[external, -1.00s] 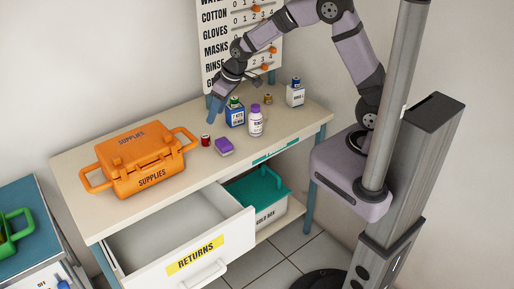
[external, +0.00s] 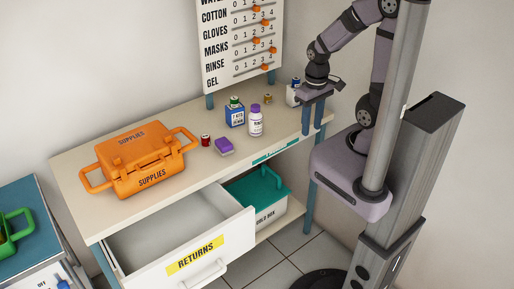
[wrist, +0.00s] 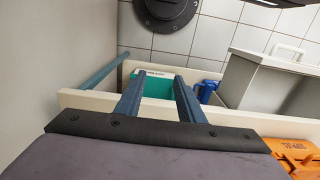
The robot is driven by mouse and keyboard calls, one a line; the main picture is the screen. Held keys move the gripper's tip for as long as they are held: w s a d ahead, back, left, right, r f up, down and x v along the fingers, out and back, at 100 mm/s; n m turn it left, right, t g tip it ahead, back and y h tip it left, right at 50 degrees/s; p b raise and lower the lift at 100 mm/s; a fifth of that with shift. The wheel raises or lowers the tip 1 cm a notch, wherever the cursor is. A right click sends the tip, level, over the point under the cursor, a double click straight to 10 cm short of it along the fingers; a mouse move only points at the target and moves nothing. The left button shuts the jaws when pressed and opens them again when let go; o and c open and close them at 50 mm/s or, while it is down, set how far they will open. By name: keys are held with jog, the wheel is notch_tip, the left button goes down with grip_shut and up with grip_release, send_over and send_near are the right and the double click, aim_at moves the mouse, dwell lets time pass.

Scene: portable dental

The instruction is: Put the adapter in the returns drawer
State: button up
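I cannot tell which thing is the adapter; nothing in view is clearly marked as one. The returns drawer (external: 240,241) is pulled out below the bench, with a yellow RETURNS label, and looks empty inside. My gripper (external: 312,130) is above the right end of the bench near its front edge, pointing down. In the wrist view its two blue fingers (wrist: 161,75) are apart with nothing held between them. Small items on the bench include a purple block (external: 224,146), a red cylinder (external: 206,141) and a brass-coloured cylinder (external: 268,98).
An orange supplies case (external: 140,165) stands on the bench's left. A blue green-capped container (external: 235,114) and a purple-capped bottle (external: 256,124) stand mid-bench. A white container (external: 292,95) is partly behind my gripper. A teal-lidded box (external: 256,192) sits below, right of the drawer.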

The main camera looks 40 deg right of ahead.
dwell(0.3)
notch_tip(320, 180, up, 5)
jog(key=n+t+h, duration=0.2)
jog(key=n+t, duration=0.2)
jog(key=n, duration=2.8)
send_over(204, 136)
jog(key=s+a, duration=0.1)
jog(key=s, duration=0.3)
notch_tip(204, 136, down, 7)
jog(key=shift+w+p+x, duration=0.25)
jog(key=shift+p+x, duration=0.2)
jog(key=shift+x, duration=1.3)
jog(key=shift+w+p+x, duration=0.2)
jog(key=shift+p+x, duration=0.25)
jog(key=shift+x, duration=1.25)
jog(key=shift+a+r, duration=0.15)
